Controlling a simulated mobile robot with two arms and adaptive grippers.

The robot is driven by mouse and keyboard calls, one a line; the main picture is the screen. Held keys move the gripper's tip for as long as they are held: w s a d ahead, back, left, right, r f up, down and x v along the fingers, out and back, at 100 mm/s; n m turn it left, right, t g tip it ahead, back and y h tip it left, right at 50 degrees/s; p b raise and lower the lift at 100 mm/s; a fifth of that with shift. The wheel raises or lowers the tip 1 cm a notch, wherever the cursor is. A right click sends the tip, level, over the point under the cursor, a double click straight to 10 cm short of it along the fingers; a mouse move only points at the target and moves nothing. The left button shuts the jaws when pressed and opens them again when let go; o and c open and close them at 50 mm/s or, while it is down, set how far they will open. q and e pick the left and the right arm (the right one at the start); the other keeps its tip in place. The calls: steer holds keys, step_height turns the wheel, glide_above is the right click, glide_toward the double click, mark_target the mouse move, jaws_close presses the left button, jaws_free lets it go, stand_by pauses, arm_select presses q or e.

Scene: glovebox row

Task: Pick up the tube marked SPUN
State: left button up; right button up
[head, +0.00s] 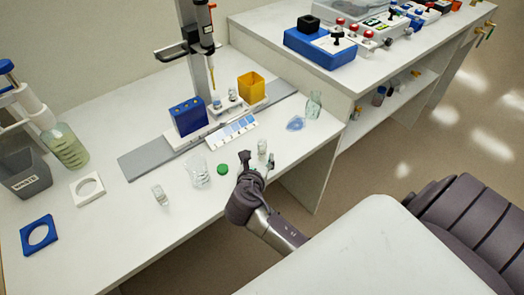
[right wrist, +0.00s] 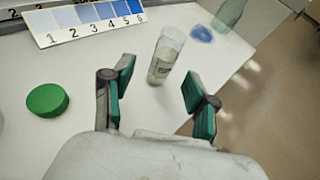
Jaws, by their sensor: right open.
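A small clear tube with a pale printed label (right wrist: 165,58) stands on the white bench near its front edge; its print is too small to read. It also shows in the head view (head: 262,147). My right gripper (head: 257,161) is open just in front of this tube. In the right wrist view the tube is ahead of and between the open fingers (right wrist: 150,90), untouched. A second small labelled tube (head: 160,194) stands further left on the bench, its marking also unreadable. My left gripper is not in view.
A green cap (right wrist: 47,100) and a clear beaker (head: 197,172) are left of the gripper. A numbered blue colour strip (head: 232,132) lies behind the tube. A glass bottle (head: 313,106) and blue disc (head: 296,124) are to the right. The bench edge is close in front.

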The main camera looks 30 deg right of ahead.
mark_target(261, 154)
steer(key=x, duration=0.4)
steer(key=shift+w+d+f, duration=0.15)
steer(key=shift+w+d, duration=0.05)
steer(key=shift+d, duration=0.1)
steer(key=shift+c, duration=0.2)
jaws_close()
